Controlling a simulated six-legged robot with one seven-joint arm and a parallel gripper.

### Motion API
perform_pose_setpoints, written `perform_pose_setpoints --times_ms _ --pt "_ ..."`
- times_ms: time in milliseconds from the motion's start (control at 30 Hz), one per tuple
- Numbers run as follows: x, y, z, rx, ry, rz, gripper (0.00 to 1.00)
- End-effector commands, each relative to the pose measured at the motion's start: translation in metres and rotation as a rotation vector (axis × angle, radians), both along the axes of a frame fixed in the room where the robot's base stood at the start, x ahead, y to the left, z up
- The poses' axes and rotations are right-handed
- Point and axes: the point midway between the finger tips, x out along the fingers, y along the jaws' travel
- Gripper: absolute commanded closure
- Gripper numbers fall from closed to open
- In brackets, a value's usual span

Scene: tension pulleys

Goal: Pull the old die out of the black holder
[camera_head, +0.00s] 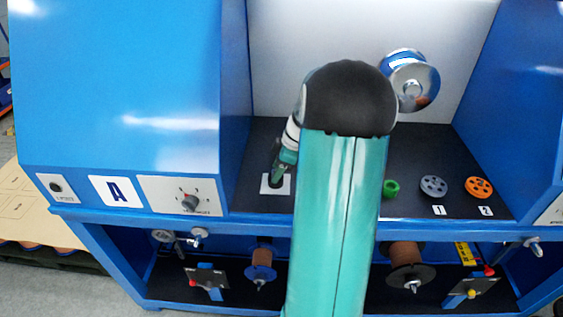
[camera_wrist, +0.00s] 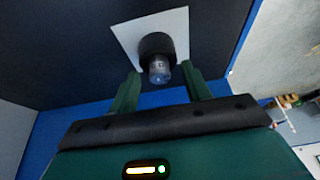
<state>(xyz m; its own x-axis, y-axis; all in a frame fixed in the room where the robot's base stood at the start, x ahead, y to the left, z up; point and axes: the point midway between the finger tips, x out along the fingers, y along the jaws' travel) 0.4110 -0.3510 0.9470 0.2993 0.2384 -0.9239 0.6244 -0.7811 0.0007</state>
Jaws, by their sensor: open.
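The black holder (camera_wrist: 157,44) stands on a white square plate (camera_wrist: 125,33) in the wrist view. The old die (camera_wrist: 159,70) is a small grey-blue cylinder sticking out of the holder. My gripper (camera_wrist: 162,80) is open, with one green finger to each side of the die and clear gaps between. The fingers do not appear to touch it. In the head view my gripper (camera_head: 278,178) points down over the white plate (camera_head: 266,187) at the left of the dark work surface. There the die is hidden by my gripper.
A green ring (camera_head: 390,188), a grey pulley (camera_head: 433,186) and an orange pulley (camera_head: 479,187) lie on the right of the dark surface. A shiny metal wheel (camera_head: 412,84) is on the back wall. Blue housings (camera_head: 130,90) stand at both sides.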

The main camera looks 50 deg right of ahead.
Motion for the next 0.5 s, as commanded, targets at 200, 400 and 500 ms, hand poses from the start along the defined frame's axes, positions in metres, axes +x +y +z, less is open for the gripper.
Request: perform_pose_setpoints --times_ms 200,400,500 --pt "0.0002 0.0003 -0.0007 0.000 0.000 0.000 0.52" --pt "0.0000 0.0002 -0.0006 0.001 0.001 0.000 0.87" --pt "-0.0001 0.0003 -0.0005 0.001 0.001 0.000 1.00"
